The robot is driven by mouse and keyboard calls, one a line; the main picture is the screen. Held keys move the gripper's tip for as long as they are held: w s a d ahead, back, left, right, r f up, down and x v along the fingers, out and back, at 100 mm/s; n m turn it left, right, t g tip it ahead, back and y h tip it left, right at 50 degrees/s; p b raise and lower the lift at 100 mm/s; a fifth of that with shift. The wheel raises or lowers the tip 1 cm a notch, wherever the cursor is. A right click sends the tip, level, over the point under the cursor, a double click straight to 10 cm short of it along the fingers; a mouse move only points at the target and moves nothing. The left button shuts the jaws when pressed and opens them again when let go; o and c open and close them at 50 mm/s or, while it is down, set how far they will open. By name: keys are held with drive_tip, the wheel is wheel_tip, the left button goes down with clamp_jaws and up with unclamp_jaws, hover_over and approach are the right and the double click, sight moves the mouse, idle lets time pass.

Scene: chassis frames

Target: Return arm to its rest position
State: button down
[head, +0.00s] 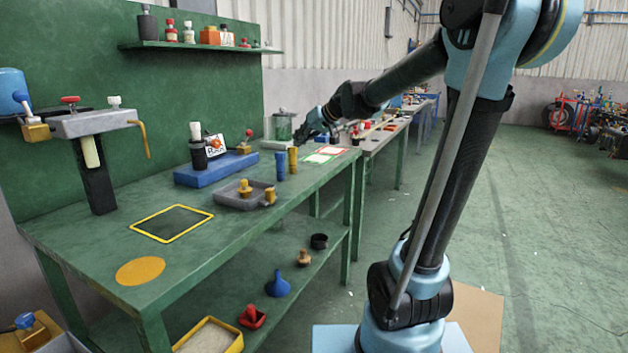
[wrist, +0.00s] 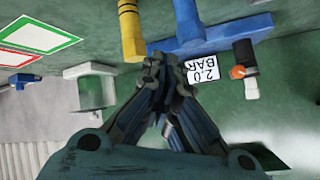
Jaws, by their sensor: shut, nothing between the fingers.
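My arm (head: 432,190) rises at the right of the head view and reaches across to the back end of the green workbench (head: 110,255). My gripper (head: 303,136) hangs over that end of the bench, above and close to a yellow cylinder (head: 293,160) and a blue cylinder (head: 280,166). In the wrist view my gripper (wrist: 160,75) has its fingertips together with nothing between them. The yellow cylinder (wrist: 131,30) shows just beyond the fingertips there; I cannot tell whether they touch.
A blue block (head: 215,168) with a black-and-white fitting, a grey tray (head: 243,194) and a yellow-framed dark mat (head: 172,222) lie on the bench. A "2.0 BAR" card (wrist: 202,68) stands near the gripper. Open green floor (head: 545,230) lies at the right.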

drive_tip(key=s+d+f+m+g+h, duration=0.1)
drive_tip(key=s+d+f+h, duration=0.1)
drive_tip(key=s+d+f, duration=0.6)
drive_tip(key=s+d+f+m+g+h, duration=0.1)
drive_tip(key=s+d+f+m+h, duration=0.1)
drive_tip(key=s+d+f, duration=0.6)
drive_tip(key=s+d+f+m+g+h, duration=0.2)
drive_tip(key=s+d+f, duration=0.6)
drive_tip(key=s, duration=1)
drive_tip(key=shift+d+f+h, duration=0.15)
drive_tip(key=shift+f+h, duration=0.45)
drive_tip(key=shift+h, duration=0.6)
drive_tip(key=shift+w, duration=0.15)
drive_tip(key=shift+w+f, duration=0.2)
drive_tip(key=shift+w, duration=0.15)
